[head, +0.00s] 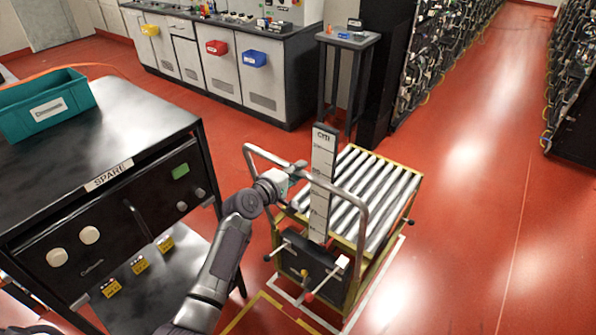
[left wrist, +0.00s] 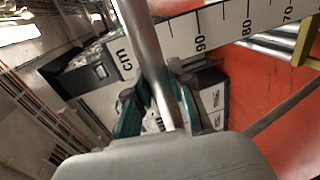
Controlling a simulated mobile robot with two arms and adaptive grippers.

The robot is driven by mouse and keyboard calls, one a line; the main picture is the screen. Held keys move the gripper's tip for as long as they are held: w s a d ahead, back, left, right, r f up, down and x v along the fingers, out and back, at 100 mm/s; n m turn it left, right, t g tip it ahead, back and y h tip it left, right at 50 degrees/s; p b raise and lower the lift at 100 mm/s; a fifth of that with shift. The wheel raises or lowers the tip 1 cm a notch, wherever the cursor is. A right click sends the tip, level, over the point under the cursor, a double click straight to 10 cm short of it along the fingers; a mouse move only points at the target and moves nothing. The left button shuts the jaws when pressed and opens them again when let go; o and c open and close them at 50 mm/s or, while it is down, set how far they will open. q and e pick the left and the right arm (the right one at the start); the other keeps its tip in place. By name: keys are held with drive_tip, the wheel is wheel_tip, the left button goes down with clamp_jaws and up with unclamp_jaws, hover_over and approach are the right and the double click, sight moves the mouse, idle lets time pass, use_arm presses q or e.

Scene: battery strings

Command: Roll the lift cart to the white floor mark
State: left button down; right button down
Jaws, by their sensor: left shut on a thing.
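The lift cart (head: 352,250) has a yellow frame, a top of metal rollers, an upright cm scale (head: 322,165) and a grey tubular push handle (head: 352,235). My left gripper (head: 293,178) is shut on the handle bar; in the left wrist view its green-grey fingers (left wrist: 160,108) stand either side of the tube (left wrist: 143,45). The white floor mark (head: 385,270) shows as a thin white outline along the cart's right side and near end. The cart hides the rest of it, so I cannot tell how exactly it sits inside. My right gripper is not in view.
A black table marked SPARE (head: 130,120) with a teal bin (head: 45,108) stands close on the left. A workbench (head: 215,70) and a small grey stand (head: 348,42) are behind. Battery racks (head: 440,50) line an aisle. Red floor right of the cart is clear.

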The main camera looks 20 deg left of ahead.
use_arm(q)
drive_tip(key=shift+s+a+f+p, duration=0.1)
drive_tip(key=shift+s+a+p, duration=0.1)
drive_tip(key=shift+s, duration=0.35)
drive_tip(key=shift+s+a+f+p, duration=0.1)
drive_tip(key=shift+s+a+p, duration=0.1)
drive_tip(key=shift+s, duration=0.3)
drive_tip(key=c, duration=1.3)
unclamp_jaws()
drive_tip(key=shift+s+r, duration=0.15)
drive_tip(key=shift+o, duration=1.4)
drive_tip(key=shift+w+d, duration=0.1)
drive_tip(key=shift+w, duration=0.25)
drive_tip(key=v, duration=1.2)
